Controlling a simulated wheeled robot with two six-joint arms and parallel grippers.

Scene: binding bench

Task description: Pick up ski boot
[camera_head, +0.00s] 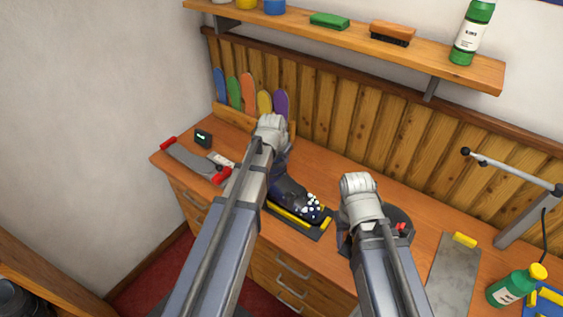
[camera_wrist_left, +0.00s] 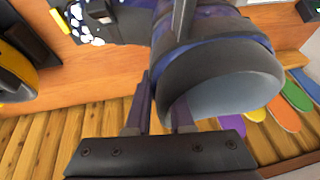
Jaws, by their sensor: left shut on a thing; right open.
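The ski boot (camera_head: 288,193) is dark navy with white speckles on its toe, partly hidden by my left arm in the head view. It is over a dark mat with yellow strips (camera_head: 322,233); I cannot tell whether its sole touches the mat. My left gripper (camera_wrist_left: 160,95) is shut on the rim of the boot's cuff (camera_wrist_left: 205,62), with the cuff's pale opening facing the wrist camera. In the head view its fingers are hidden behind the wrist. My right gripper (camera_head: 364,212) is open, right of the boot, its fingertips mostly hidden by its own arm.
A grey board with red ends (camera_head: 195,160) and a small black device (camera_head: 203,138) lie left. Coloured strips (camera_head: 248,91) stand at the back. A grey plate (camera_head: 453,275) and a green bottle (camera_head: 512,287) are at right. A shelf (camera_head: 350,43) overhangs the bench (camera_head: 345,168).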

